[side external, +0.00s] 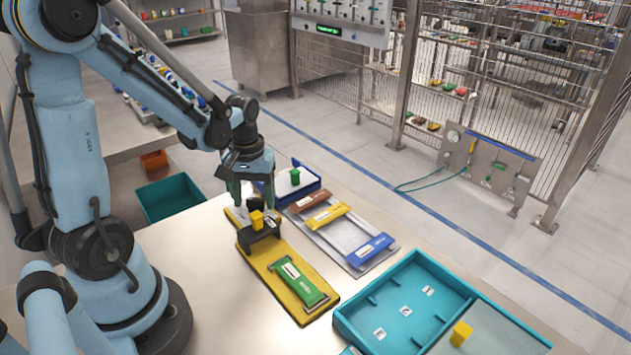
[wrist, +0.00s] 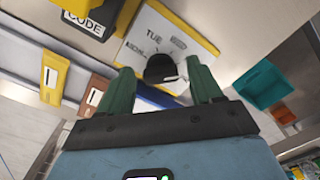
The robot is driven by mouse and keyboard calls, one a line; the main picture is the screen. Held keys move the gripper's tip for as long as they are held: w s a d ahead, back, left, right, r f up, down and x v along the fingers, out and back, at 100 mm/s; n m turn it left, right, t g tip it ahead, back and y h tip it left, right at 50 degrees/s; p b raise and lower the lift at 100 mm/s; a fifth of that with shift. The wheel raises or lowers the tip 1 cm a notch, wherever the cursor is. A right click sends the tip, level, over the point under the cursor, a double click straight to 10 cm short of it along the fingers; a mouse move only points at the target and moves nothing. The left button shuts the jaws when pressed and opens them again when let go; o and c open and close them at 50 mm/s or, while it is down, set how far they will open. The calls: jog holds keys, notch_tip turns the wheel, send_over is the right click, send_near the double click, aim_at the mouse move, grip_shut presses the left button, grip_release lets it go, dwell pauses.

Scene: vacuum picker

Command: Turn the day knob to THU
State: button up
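The day knob (wrist: 160,67) is dark and rounded, with a light mark at its lower right. It sits on a white dial plate (wrist: 190,62) with yellow edges in the wrist view. TUE is readable on the plate; the label left of it looks like MON, and another at the upper right is too blurred to read. My gripper (wrist: 160,65) is open, its green fingers apart on either side of the knob in the picture, with gaps showing. In the side view my gripper (side external: 250,192) is low over the plate (side external: 236,215) and hides the knob.
A black block with a yellow top (side external: 257,219) stands close beside my gripper on a yellow board (side external: 262,265) with a green packet. A blue tray (side external: 312,183), a rack with brown, yellow and blue pieces, and a teal tray (side external: 345,322) lie nearby.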

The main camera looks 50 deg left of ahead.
aim_at(255, 201)
jog(key=shift+r, duration=0.1)
notch_tip(255, 201, up, 12)
dwell(1.0)
jog(key=shift+d, duration=0.1)
jog(key=d+f+m+t, duration=0.1)
jog(key=d+m+t, duration=0.6)
jog(key=d, duration=0.5)
jog(key=shift+w+d+m, duration=0.15)
jog(key=shift+d+m, duration=0.15)
jog(key=shift+m, duration=0.7)
